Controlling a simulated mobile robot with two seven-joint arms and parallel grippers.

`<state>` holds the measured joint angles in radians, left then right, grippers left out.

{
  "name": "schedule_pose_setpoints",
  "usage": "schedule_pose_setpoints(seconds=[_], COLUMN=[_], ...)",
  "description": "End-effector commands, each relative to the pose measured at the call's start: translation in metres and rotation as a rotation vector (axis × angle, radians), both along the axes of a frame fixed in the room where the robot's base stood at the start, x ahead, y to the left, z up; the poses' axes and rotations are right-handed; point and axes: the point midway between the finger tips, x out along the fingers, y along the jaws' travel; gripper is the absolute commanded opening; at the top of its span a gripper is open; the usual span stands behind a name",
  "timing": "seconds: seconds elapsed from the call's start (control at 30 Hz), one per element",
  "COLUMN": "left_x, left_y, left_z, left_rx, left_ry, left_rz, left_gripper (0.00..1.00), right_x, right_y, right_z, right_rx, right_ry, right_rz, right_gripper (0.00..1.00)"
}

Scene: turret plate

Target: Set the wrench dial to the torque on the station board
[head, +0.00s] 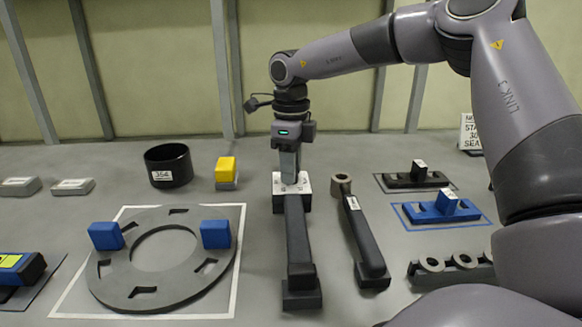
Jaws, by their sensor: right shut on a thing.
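A long dark wrench (298,238) lies pointing away from me in the middle of the table. A white dial plate with small marks (304,187) sits at its far end; its marks are too small to read. My right gripper (289,180) points down over this plate, shut on the dial, which its fingers mostly hide. The station board (470,132) stands at the far right. My right arm hides part of it, and its text is only partly visible. My left gripper is not in view.
A second wrench (363,240) with a ring end lies close right. A grey ring plate (160,291) with two blue blocks lies left. A black cup (168,165) and yellow block (225,169) stand behind it. Blue (432,215) and black holders (413,178) lie right.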

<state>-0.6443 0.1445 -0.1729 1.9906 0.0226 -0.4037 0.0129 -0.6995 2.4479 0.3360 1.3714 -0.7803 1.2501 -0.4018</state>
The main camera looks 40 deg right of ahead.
Motion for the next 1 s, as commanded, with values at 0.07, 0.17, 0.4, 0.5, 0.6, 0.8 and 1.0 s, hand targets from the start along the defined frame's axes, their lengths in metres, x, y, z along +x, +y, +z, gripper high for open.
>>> schedule_pose_setpoints(seconds=[0.07,0.17,0.4,0.5,0.6,0.8,1.0], left_x=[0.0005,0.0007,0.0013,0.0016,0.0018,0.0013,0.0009], left_y=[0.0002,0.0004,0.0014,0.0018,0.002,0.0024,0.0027], left_z=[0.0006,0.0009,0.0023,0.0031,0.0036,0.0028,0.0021], left_rx=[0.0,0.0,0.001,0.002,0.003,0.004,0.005], left_ry=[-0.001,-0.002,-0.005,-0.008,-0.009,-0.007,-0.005], left_rz=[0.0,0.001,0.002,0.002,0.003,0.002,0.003], left_gripper=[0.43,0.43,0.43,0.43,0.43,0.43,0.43], right_x=[0.0009,0.0008,0.0007,0.0008,0.0007,0.0008,0.0009], right_y=[0.0003,0.0002,0.0005,0.0007,0.0007,0.001,0.0011], right_z=[0.0007,0.0008,0.0012,0.0013,0.0013,0.0012,0.0012], right_rx=[0.001,0.001,0.001,0.001,0.001,0.0,0.001], right_ry=[-0.004,-0.004,-0.004,-0.004,-0.004,-0.005,-0.005], right_rz=[0.074,0.168,0.388,0.469,0.539,0.647,0.706], right_gripper=[0.01,0.01,0.01,0.01,0.01,0.01,0.01])
